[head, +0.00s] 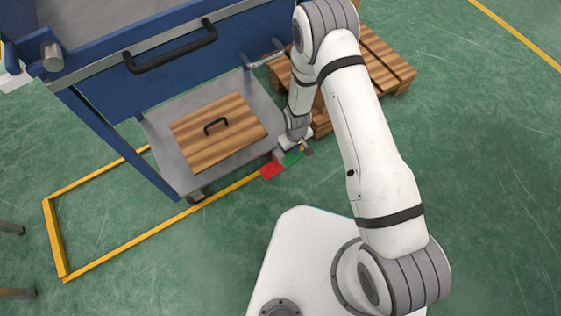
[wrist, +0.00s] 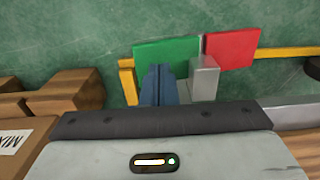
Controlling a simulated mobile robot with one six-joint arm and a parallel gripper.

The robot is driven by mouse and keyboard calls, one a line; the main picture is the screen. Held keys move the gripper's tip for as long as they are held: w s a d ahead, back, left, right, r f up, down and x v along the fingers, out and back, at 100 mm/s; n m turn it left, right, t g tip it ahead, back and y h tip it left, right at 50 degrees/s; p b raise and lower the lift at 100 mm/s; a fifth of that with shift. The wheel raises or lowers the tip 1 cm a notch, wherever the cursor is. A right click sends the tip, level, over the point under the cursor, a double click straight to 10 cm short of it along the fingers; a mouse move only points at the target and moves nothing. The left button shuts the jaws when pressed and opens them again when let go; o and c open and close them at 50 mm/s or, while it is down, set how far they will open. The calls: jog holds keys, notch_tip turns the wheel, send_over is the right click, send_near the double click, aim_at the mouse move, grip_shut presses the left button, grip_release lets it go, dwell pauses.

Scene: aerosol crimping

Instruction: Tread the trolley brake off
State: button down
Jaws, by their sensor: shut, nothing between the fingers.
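The blue trolley (head: 95,115) stands at upper left in the head view. At its lower right corner are a red pedal (head: 271,170) and a green pedal (head: 293,157), side by side just above the floor. The wrist view shows the green pedal (wrist: 167,52) on the left and the red pedal (wrist: 231,49) on the right, with a grey block (wrist: 204,78) between and nearer. My gripper (head: 308,151) is low beside the green pedal. Its blue fingers (wrist: 158,84) are shut and empty, overlapping the green pedal's near edge in view. I cannot tell whether they touch it.
A wooden pallet (head: 388,62) stands close right of the trolley. The trolley's lower shelf (head: 160,131) carries a wooden board (head: 237,139) with a black handle. Yellow floor lines (head: 130,245) run under the trolley. Green floor is clear at right.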

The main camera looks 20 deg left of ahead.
jog(key=shift+f+b, duration=1)
jog(key=shift+f, duration=0.5)
jog(key=shift+r, duration=0.1)
jog(key=shift+r+p, duration=2.7)
jog(key=shift+r, duration=1.3)
